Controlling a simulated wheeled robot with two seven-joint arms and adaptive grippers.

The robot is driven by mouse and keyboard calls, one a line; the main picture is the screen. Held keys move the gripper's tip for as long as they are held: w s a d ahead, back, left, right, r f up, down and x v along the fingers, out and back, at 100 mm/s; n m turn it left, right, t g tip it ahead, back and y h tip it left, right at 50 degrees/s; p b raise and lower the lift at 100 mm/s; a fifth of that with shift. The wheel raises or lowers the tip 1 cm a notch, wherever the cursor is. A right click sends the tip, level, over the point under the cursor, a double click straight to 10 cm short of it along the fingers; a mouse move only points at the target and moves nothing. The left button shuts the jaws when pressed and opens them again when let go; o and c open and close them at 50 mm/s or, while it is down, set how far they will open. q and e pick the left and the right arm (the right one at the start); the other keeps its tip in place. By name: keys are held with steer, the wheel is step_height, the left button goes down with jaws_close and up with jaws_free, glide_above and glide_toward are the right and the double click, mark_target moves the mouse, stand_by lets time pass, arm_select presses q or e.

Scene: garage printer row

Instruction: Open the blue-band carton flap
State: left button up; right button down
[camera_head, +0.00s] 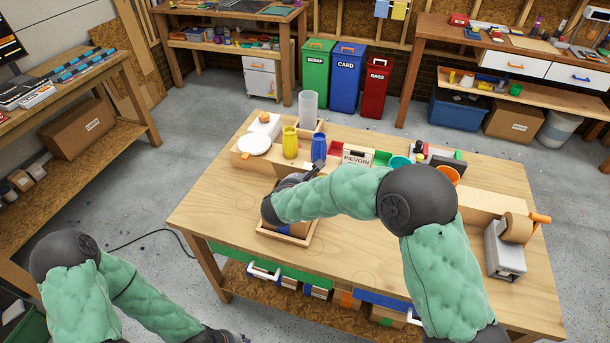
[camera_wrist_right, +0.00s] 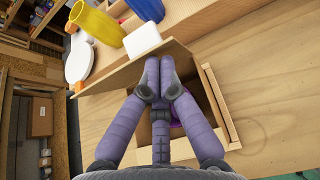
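The brown carton (camera_head: 268,211) stands in a shallow wooden tray (camera_head: 312,236) at the table's front left. A patch of blue (camera_head: 284,228) shows on its near side, partly under my arm. In the right wrist view a carton flap (camera_wrist_right: 120,72) stands raised and tilted, and the carton is open below it with something purple (camera_wrist_right: 176,118) inside. My right gripper (camera_wrist_right: 160,62) is over the opening, its fingertips together against or just in front of the flap; contact is unclear. My left gripper (camera_head: 218,338) is low at the bottom edge, away from the table, fingers cut off.
A tape dispenser (camera_head: 505,252) is at the right. The tabletop right of the tray is mostly clear.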

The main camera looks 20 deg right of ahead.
steer(key=w+g+p, duration=0.1)
steer(key=p, duration=0.1)
steer(key=d+r+g+y+p, duration=0.1)
steer(key=p, duration=0.2)
steer(key=shift+w+d+r+p, duration=0.1)
steer(key=shift+w+r+p, duration=0.1)
steer(key=shift+w+p, duration=0.15)
arm_select(q)
step_height(320, 180, up, 6)
steer(key=shift+r, duration=0.25)
arm_select(e)
steer(key=shift+w, duration=0.1)
steer(key=shift+f, duration=0.1)
